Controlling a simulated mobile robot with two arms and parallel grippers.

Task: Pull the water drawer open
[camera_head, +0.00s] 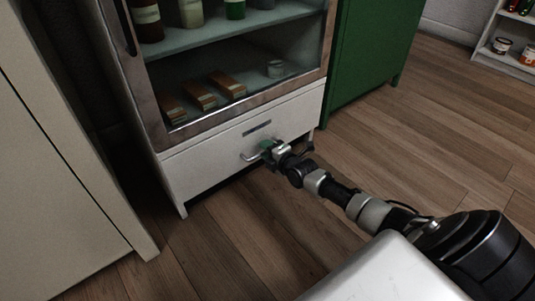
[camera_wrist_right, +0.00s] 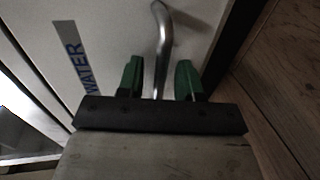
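The water drawer (camera_head: 205,163) is the white panel at the bottom of the glass-fronted cabinet in the head view, and it looks shut. My right gripper (camera_head: 268,150) is at the handle. In the wrist view its two green fingers (camera_wrist_right: 159,80) stand apart, with the handle between them and gaps on both sides. My left gripper is out of view.
The cabinet's glass door (camera_head: 230,75) is above the drawer, with bottles and brown blocks behind it. A green cabinet (camera_head: 370,50) stands to the right and a cream cabinet (camera_head: 60,180) to the left. The wooden floor (camera_head: 225,240) before the drawer is clear.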

